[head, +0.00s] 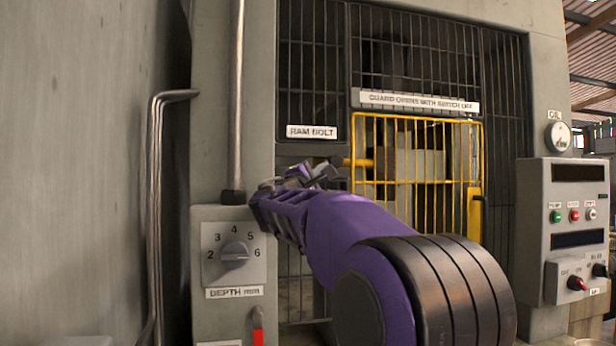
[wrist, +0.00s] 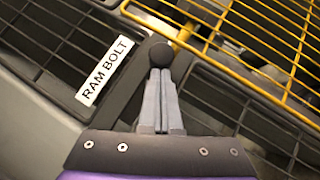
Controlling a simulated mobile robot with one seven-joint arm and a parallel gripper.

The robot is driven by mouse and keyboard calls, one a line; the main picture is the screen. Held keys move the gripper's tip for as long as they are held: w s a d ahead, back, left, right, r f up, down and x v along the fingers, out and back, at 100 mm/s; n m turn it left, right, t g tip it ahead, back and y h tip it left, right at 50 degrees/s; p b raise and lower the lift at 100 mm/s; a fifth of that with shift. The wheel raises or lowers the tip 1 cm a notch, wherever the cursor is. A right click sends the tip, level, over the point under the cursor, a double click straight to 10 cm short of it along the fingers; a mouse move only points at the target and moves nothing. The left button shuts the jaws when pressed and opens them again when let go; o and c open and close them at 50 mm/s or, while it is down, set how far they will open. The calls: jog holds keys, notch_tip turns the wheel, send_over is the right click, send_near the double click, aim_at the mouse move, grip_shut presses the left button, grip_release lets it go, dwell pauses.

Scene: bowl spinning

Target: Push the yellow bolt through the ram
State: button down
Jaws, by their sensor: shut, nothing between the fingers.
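The yellow bolt (head: 359,162) is a short bar below the RAM BOLT label, at the left edge of the yellow guard. In the wrist view the yellow bolt (wrist: 184,34) runs up and right from a round black knob (wrist: 161,55). My gripper (head: 328,172) is at the bolt's left end and hides the knob in the head view. In the wrist view my gripper (wrist: 160,72) is shut and empty, its fingertips at the knob; I cannot tell whether they touch. The ram is not clearly visible; a grey block (head: 425,165) shows behind the guard.
The yellow guard (head: 430,122) stands closed beside the bolt, with dark mesh around it. A depth dial (head: 234,254) is at lower left, with a red lever (head: 257,325) under it. A control panel (head: 575,225) is at right.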

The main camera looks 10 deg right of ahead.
jog(key=shift+s+d+r, duration=0.1)
jog(key=shift+d, duration=0.1)
jog(key=b+v, duration=0.3)
jog(key=v, duration=1.4)
jog(key=shift+a, duration=0.3)
